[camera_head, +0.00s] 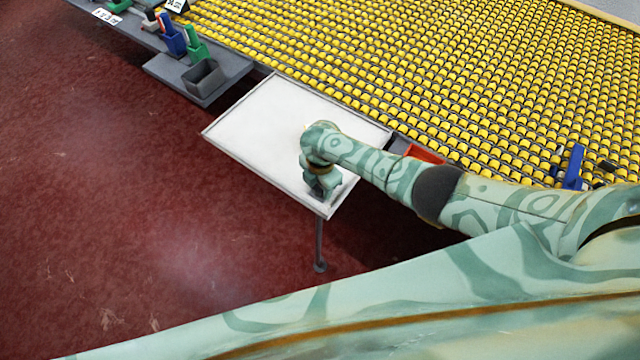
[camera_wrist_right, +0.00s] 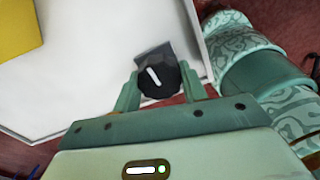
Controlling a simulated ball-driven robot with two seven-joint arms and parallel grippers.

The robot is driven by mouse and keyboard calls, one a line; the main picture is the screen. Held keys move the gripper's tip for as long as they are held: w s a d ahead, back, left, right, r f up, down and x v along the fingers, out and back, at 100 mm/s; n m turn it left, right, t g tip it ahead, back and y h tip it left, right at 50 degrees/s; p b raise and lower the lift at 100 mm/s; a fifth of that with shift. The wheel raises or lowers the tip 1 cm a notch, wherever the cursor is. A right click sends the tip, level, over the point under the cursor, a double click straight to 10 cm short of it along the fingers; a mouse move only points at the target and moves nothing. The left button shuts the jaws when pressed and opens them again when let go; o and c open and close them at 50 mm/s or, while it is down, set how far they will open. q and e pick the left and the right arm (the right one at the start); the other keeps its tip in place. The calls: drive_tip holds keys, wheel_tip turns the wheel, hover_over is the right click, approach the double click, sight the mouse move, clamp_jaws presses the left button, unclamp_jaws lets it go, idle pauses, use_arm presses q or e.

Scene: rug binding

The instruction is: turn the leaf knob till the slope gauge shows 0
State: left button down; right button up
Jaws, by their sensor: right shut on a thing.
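The leaf (camera_head: 265,115) is a white, rimmed panel beside the roller bed, on a thin leg. In the right wrist view its pale surface (camera_wrist_right: 85,60) fills much of the upper left. The leaf knob (camera_wrist_right: 158,80) is black and faceted, with a white pointer line tilted up and left, in front of a dark grey block at the leaf's edge. My right gripper (camera_head: 321,192) is at the leaf's near right corner, shut on the knob, one finger on each side. The head view hides the knob behind my gripper. I cannot make out a slope gauge reading. My left gripper is not in view.
A wide bed of yellow rollers (camera_head: 430,75) lies behind the leaf. A grey shelf (camera_head: 215,85) with blue and green tools and a dark bin (camera_head: 203,78) stands at upper left. An orange-red tray (camera_head: 425,154) sits behind my right arm. The red floor at left is clear.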

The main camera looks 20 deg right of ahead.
drive_tip(key=shift+s+f, duration=0.2)
drive_tip(key=shift+s, duration=0.05)
drive_tip(key=o, duration=0.8)
drive_tip(key=shift+o, duration=0.9)
drive_tip(key=shift+w, duration=0.15)
wheel_tip(320, 180, up, 16)
drive_tip(key=p, duration=0.8)
drive_tip(key=shift+w+d+r, duration=0.15)
drive_tip(key=shift+d+r, duration=0.05)
drive_tip(key=shift+r, duration=0.05)
